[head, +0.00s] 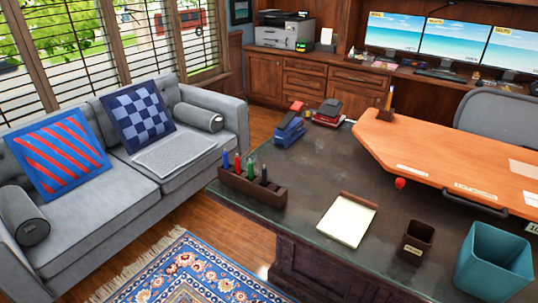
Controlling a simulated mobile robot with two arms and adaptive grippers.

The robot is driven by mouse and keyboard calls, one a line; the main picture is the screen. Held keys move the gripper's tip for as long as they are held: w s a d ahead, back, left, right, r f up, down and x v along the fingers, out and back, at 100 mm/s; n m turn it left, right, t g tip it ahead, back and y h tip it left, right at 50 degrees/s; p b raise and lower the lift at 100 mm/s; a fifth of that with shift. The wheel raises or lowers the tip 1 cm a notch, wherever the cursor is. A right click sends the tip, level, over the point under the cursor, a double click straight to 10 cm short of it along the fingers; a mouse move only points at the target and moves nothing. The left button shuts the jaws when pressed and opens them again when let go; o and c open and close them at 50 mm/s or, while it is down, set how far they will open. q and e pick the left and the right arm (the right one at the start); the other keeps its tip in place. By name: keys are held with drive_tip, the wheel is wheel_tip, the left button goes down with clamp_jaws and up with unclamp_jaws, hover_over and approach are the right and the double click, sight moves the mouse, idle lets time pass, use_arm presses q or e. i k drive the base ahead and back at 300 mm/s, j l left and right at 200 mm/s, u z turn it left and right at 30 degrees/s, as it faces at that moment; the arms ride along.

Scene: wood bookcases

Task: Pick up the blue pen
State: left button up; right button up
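The blue pen (238,163) stands upright in a long brown wooden holder (252,192) at the near left corner of the dark desk. Only its upper part shows; the lower part is hidden in the holder. Neither of my grippers is in the head view.
The dark desk (310,185) holds a notepad (346,220), a small brown cup (416,242), a teal bin (494,262), staplers (289,130) and an orange raised top (440,150). A grey sofa (110,210) stands left. A patterned rug (190,275) lies in front.

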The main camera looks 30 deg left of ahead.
sight(225, 159)
drive_tip(key=i+j+z, duration=0.25)
drive_tip(key=j+z, duration=0.2)
drive_tip(key=j, duration=0.9)
drive_tip(key=i+j+z, duration=0.1)
drive_tip(key=j+z, duration=0.35)
drive_tip(key=j, duration=0.95)
